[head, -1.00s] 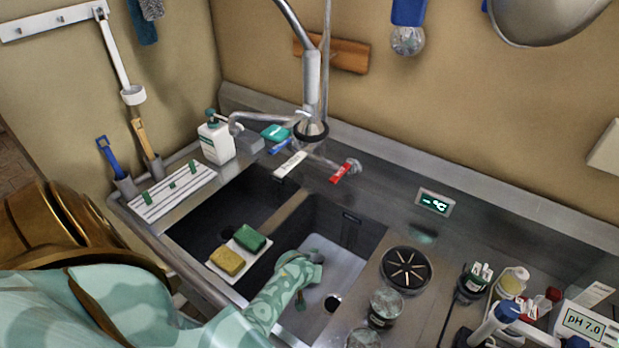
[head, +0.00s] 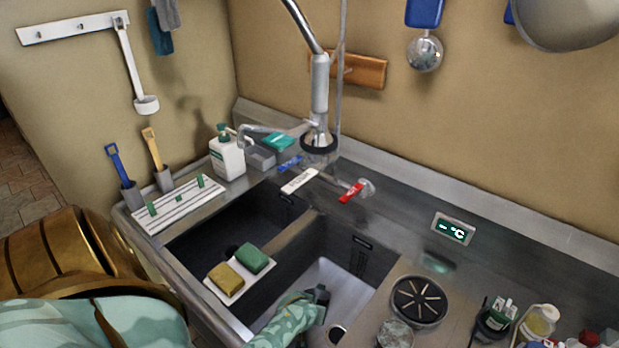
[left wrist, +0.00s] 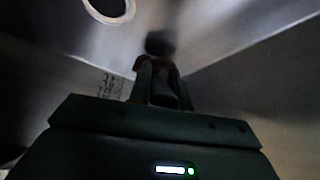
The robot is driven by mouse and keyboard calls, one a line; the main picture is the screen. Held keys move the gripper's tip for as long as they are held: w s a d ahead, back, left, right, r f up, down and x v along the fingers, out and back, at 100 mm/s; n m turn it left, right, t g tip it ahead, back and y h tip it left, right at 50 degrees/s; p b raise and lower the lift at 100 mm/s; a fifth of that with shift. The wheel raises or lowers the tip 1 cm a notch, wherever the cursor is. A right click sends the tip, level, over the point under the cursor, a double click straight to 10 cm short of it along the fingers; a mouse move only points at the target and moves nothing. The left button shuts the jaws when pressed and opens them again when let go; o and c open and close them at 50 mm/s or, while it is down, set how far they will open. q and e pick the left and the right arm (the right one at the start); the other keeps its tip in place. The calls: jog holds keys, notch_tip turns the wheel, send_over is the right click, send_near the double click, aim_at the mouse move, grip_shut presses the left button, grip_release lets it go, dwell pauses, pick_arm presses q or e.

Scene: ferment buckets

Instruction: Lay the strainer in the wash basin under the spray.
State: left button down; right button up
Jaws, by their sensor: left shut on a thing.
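The wash basin (head: 322,272) is the right-hand sink bowl, with its drain hole at the bottom. The spray (head: 319,128) hangs from a metal neck behind the basin. My left gripper (head: 320,293) is low inside the basin, left of the drain in the head view. In the left wrist view its fingers (left wrist: 158,82) are shut on a small reddish-brown piece (left wrist: 152,62), which I take for part of the strainer. The rest of it is too dark to make out. My right gripper is not in view.
A slotted black disc (head: 418,300) is on the counter right of the basin. Bottles and jars crowd the lower right. A red-handled tap (head: 351,193) stands behind.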

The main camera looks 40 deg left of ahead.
pick_arm(q)
jog(key=shift+s+f+b, duration=0.1)
jog(key=shift+f+b, duration=0.3)
jog(key=shift+f, duration=0.25)
jog(key=shift+c, duration=1)
grip_release()
notch_tip(320, 180, up, 2)
jog(key=p, duration=0.2)
jog(key=shift+s+d+r+p, duration=0.1)
jog(key=shift+s+r+p, duration=0.05)
jog(key=shift+r+p, duration=0.15)
jog(key=p+v, duration=0.4)
jog(key=p, duration=0.1)
jog(key=w+r+p+v, duration=0.1)
jog(key=p+v, duration=0.2)
jog(key=shift+w+a, duration=0.1)
jog(key=shift+a, duration=0.25)
jog(key=shift+f, duration=0.15)
